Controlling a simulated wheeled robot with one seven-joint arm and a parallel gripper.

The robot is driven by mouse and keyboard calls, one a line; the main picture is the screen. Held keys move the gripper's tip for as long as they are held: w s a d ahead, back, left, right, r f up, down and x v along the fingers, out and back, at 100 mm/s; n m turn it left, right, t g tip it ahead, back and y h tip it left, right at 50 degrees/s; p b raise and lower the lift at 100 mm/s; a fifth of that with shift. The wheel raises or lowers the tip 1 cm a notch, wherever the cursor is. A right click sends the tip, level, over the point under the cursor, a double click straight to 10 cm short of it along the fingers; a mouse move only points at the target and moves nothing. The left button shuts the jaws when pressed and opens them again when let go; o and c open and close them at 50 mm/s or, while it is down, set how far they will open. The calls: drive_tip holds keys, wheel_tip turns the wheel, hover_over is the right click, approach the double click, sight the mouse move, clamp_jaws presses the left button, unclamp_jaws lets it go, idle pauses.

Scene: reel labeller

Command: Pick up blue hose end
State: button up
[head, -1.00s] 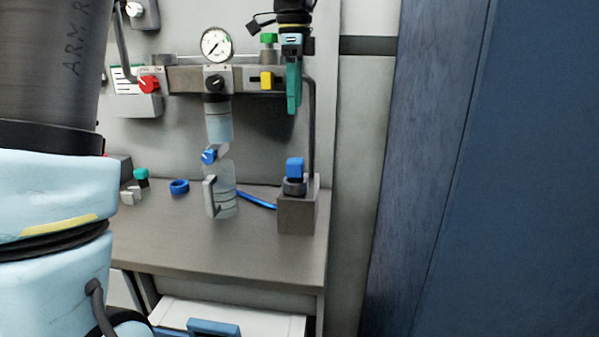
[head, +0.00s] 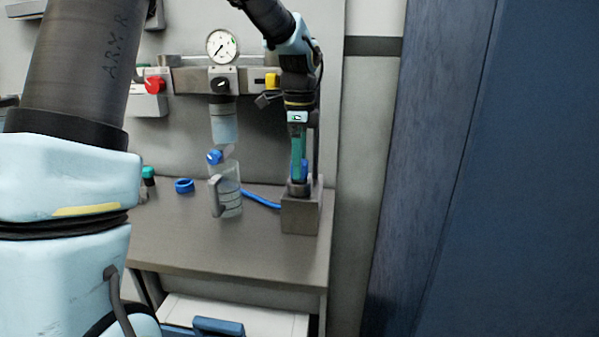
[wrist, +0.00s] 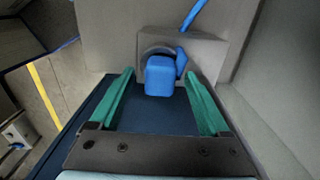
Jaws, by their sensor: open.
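The blue hose end (head: 305,170) stands in a dark round socket on top of a grey block (head: 299,214) at the right end of the bench. In the wrist view the blue hose end (wrist: 160,76) shows between the two green fingers, with clear space on both sides. My gripper (head: 299,168) has come down over it from above, and its teal fingers partly hide it in the head view. In the wrist view my gripper (wrist: 158,84) is open and empty. A blue hose (head: 261,200) runs along the bench to the block.
A clear jug (head: 231,196) with a handle stands left of the block. A blue ring (head: 185,185) lies farther left. A pressure gauge (head: 223,46), a red knob (head: 154,85) and a yellow fitting (head: 272,80) sit on the wall rail behind. The front of the bench (head: 225,245) is clear.

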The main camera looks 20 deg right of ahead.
drive_tip(key=shift+f, duration=0.55)
clamp_jaws()
